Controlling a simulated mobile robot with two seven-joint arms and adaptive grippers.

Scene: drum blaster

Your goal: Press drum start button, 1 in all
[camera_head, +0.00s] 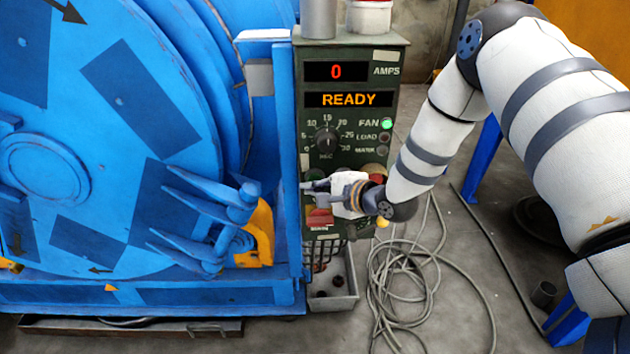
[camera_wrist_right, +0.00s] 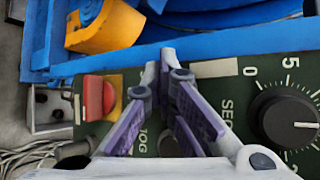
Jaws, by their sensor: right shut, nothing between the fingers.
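The green control panel (camera_head: 352,125) stands right of the blue drum (camera_head: 100,130); its display reads READY and the one above reads 0 AMPS. My right gripper (camera_head: 312,187) is shut and empty, in front of the lower left of the panel, its fingers pointing left. In the right wrist view the fingers (camera_wrist_right: 160,72) come together over the panel face, beside the JOG label. A dark green round button (camera_head: 314,175) shows partly just above the fingertips; its label is hidden. I cannot tell whether the fingers touch it. My left gripper is not in view.
A dial (camera_head: 327,139) sits above the gripper; a red button (camera_head: 320,217) sits below it and shows in the wrist view (camera_wrist_right: 97,97). A lit green FAN lamp (camera_head: 387,125) is at the right. A grey bin (camera_head: 335,300) and coiled cables (camera_head: 400,290) lie below.

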